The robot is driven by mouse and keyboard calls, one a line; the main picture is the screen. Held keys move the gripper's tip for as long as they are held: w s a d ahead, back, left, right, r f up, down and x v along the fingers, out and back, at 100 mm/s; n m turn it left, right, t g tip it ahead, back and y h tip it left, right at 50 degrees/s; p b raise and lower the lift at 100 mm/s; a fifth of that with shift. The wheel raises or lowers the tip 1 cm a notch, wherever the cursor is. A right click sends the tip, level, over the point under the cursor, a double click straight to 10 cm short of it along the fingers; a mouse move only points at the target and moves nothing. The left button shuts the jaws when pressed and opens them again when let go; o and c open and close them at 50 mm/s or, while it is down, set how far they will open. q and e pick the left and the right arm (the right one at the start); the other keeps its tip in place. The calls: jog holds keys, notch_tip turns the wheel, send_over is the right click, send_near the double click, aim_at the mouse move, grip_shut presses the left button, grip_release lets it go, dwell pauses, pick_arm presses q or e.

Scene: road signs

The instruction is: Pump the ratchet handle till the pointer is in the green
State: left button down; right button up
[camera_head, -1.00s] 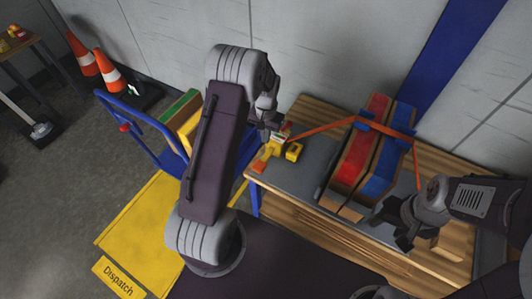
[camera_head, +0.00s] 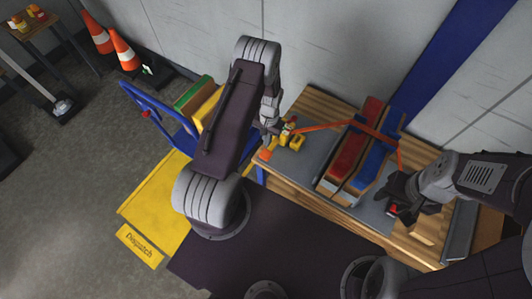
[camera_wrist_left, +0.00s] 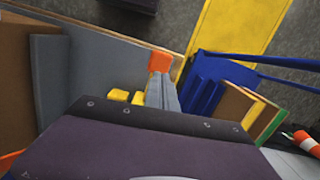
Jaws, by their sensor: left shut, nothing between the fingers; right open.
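The yellow ratchet (camera_head: 296,142) sits at the left end of the grey mat on the bench, with its orange handle end (camera_head: 265,155) toward the front-left edge. An orange strap (camera_head: 322,126) runs from it over the bundle of red (camera_head: 346,160) and blue (camera_head: 366,170) boards. My left gripper (camera_head: 268,138) is shut and empty, close beside the ratchet handle. In the left wrist view its grey fingers (camera_wrist_left: 162,92) reach toward the orange handle end (camera_wrist_left: 160,61); I cannot tell whether they touch. My right gripper (camera_head: 391,203) is open at the bundle's right. The pointer and green zone cannot be made out.
A small red object (camera_head: 392,210) shows by my right fingers. Traffic cones (camera_head: 124,50) stand at the wall. The mat's front is mostly clear.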

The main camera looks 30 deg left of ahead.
aim_at(269, 149)
pick_arm(q)
jog(key=shift+s+f+b, duration=0.2)
jog(key=shift+f+b, duration=1.05)
jog(key=shift+f, duration=0.5)
jog(key=shift+s+f+b, duration=0.15)
jog(key=shift+f+b, duration=1.05)
jog(key=shift+f, duration=0.5)
notch_tip(269, 149, down, 4)
jog(key=b, duration=0.3)
jog(key=shift+f+b, duration=0.15)
jog(key=shift+b, duration=0.2)
jog(key=shift+r+p, duration=0.35)
jog(key=shift+w+r+b, duration=0.25)
jog(key=shift+w+b, duration=0.45)
jog(key=shift+w, duration=0.4)
jog(key=shift+w+r, duration=0.35)
jog(key=shift+w, duration=0.15)
notch_tip(269, 149, up, 9)
jog(key=shift+w, duration=0.3)
